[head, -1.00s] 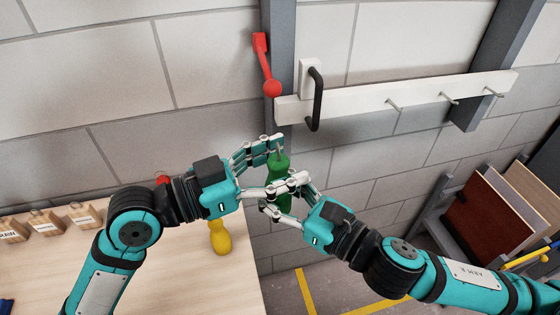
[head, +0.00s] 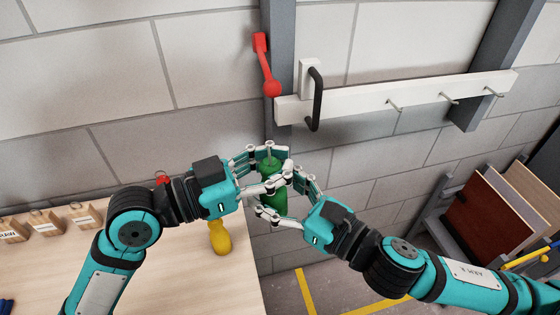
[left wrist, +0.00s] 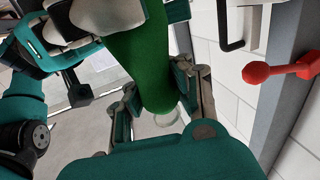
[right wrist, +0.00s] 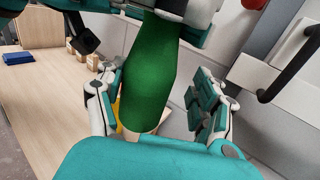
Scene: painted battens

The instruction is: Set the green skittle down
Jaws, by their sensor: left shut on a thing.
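The green skittle (head: 272,199) is held up in the air between my two hands, beside the table's right edge in the head view. My left gripper (head: 268,176) is shut on it. My right gripper (right wrist: 152,90) is open, with its fingers on either side of the skittle and a gap beside them in the right wrist view. The skittle fills the middle of that view (right wrist: 150,70) and also shows large in the left wrist view (left wrist: 148,65). Fingers hide part of it in the head view.
The wooden table (head: 190,285) carries a yellow skittle (head: 220,238) near its right edge and several labelled wooden blocks (head: 45,222) at left. The wall behind has a white hook rail (head: 365,100) and a red lever (head: 265,65). A panel rack (head: 490,215) stands at right.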

